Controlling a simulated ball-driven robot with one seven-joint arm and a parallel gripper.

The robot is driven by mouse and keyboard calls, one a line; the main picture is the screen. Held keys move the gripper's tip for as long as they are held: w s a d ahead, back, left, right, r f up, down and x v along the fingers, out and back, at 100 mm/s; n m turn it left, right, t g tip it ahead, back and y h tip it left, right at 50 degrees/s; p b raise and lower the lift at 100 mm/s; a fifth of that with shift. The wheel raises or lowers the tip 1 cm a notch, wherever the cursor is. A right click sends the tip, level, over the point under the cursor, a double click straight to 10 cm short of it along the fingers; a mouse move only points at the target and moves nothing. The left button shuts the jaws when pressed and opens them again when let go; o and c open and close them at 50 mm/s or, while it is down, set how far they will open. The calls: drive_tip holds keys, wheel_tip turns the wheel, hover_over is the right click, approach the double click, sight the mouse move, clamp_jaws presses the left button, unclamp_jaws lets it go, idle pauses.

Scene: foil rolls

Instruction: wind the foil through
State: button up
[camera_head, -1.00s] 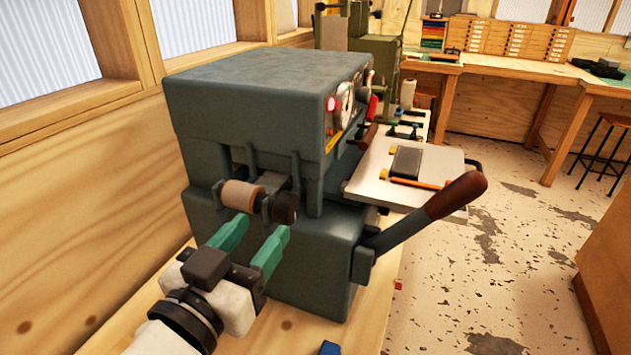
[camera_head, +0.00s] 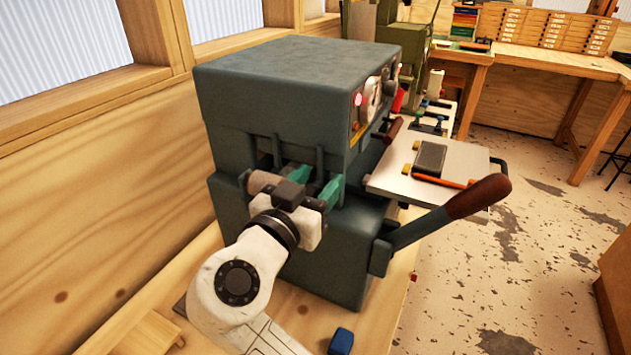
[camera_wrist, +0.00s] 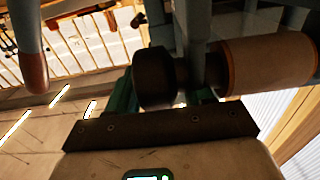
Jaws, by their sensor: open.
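The grey foil machine (camera_head: 270,95) stands on the bench. A tan foil roll (camera_head: 262,181) sits on its near side, partly covered by my wrist. It shows large in the wrist view (camera_wrist: 270,65), with a dark round knob (camera_wrist: 155,78) on the same shaft. My gripper (camera_head: 316,181) is at this side of the machine with its green fingers apart. In the wrist view, my gripper (camera_wrist: 162,98) has the knob between its fingers. I cannot tell whether they touch it. In the head view my gripper hides the knob.
A long lever with a brown grip (camera_head: 475,198) juts out at the machine's right. A pale plate (camera_head: 385,178) bearing a dark block (camera_head: 429,158) sticks out above it. A small blue block (camera_head: 341,341) lies on the bench below. Open floor lies to the right.

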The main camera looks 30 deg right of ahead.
clamp_jaws()
idle(0.3)
drive_tip(key=shift+y, duration=0.3)
drive_tip(key=shift+w+g+y+p, duration=0.1)
drive_tip(key=shift+g+y+p, duration=0.55)
drive_tip(key=shift+p, duration=0.45)
drive_tip(key=shift+d+f+g+y+p, duration=0.15)
drive_tip(key=shift+g+y+p, duration=0.6)
drive_tip(key=shift+y+p, duration=0.3)
drive_tip(key=shift+w+d+f+g+y+p, duration=0.15)
drive_tip(key=shift+f+g+y+p, duration=0.35)
drive_tip(key=shift+g+y+p, duration=0.55)
drive_tip(key=shift+f+t+p, duration=0.1)
drive_tip(key=shift+t+p, duration=0.15)
drive_tip(key=shift+p, duration=0.15)
